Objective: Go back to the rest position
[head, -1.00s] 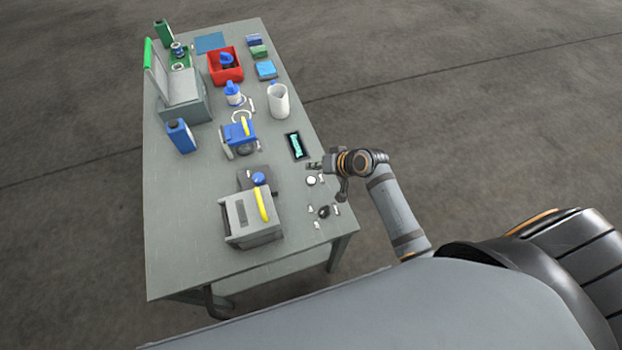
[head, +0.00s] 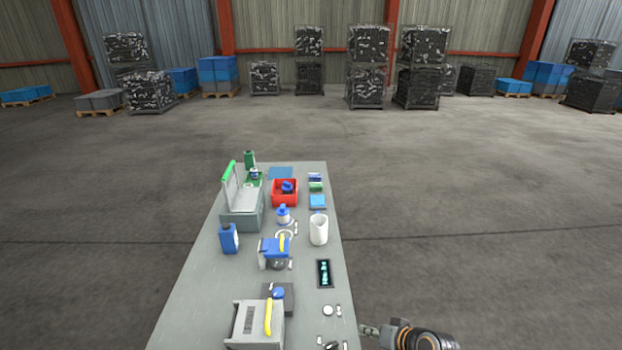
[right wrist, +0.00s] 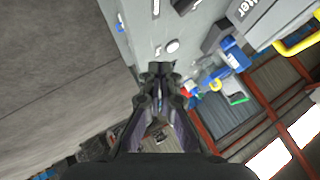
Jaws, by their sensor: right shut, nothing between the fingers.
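My right gripper (head: 367,330) is at the lower edge of the head view, just off the right side of the grey workbench (head: 200,290). Its fingers are shut with nothing between them. In the right wrist view the shut fingers (right wrist: 160,70) point toward the bench (right wrist: 138,30), with small parts beyond their tips. My left gripper is not in view.
The bench holds a grey machine with a yellow handle (head: 240,322), a dark tray with teal marks (head: 325,273), a white jug (head: 319,230) and a red bin (head: 285,200). Open concrete floor (head: 480,230) lies right of the bench. Stacked cages stand far back.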

